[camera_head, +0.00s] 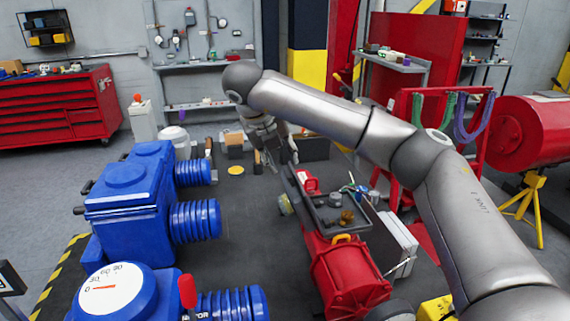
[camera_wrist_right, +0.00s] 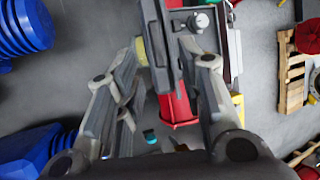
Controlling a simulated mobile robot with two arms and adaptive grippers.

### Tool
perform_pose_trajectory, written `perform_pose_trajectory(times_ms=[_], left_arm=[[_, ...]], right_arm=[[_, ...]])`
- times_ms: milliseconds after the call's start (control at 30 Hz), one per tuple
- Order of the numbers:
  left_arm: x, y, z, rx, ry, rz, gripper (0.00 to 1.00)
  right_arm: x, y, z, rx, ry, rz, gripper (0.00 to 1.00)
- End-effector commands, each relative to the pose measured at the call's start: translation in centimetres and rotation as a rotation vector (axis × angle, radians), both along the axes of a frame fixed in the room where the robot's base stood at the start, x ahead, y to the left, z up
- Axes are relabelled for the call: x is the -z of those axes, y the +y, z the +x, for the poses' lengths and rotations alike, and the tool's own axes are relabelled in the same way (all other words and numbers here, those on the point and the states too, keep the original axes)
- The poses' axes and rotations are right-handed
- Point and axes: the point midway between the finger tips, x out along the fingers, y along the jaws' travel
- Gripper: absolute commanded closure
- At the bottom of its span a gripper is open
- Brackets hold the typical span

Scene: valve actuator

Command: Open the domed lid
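A small white container with a rounded top (camera_head: 174,133) stands on the floor behind the blue actuator at left in the head view. It is the only thing I see that looks like a domed lid, and I cannot tell whether it is shut. My right gripper (camera_head: 273,160) points down in the middle of the head view, to the right of the container and apart from it. In the wrist view my right gripper (camera_wrist_right: 172,55) has its fingers spread, and a dark bar-like edge shows between them. I cannot tell whether they touch it. My left gripper is not in view.
The blue actuator (camera_head: 130,205) with ribbed cylinders fills the left. A yellow disc (camera_head: 236,170) lies on the dark floor. Dark floor between actuator and cart is mostly clear.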

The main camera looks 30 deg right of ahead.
Motion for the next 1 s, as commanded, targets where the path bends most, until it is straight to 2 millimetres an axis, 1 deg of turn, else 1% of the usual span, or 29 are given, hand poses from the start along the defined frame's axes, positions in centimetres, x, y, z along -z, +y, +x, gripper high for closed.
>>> perform_pose_trajectory(times_ms=[33, 100, 200, 333, 500, 733, 1000], left_arm=[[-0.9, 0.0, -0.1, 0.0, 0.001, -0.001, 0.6], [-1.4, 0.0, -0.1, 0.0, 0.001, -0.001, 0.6], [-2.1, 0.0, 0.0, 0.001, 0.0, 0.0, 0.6], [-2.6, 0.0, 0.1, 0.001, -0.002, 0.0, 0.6], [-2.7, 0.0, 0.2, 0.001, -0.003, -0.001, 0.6], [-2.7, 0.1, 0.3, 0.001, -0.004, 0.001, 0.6], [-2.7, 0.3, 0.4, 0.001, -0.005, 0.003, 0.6]], right_arm=[[0.6, -0.5, 0.2, 0.001, 0.004, 0.0, 0.64], [1.7, -1.1, 0.6, 0.002, 0.005, 0.0, 0.64], [3.1, -1.7, 1.0, 0.0, 0.003, 0.0, 0.64], [4.5, -2.3, 1.5, 0.0, 0.002, 0.001, 0.64], [5.3, -2.7, 1.7, 0.0, 0.0, 0.001, 0.64], [5.4, -2.7, 1.8, -0.001, 0.0, 0.002, 0.64], [5.4, -2.7, 1.8, -0.001, 0.0, 0.002, 0.99]])
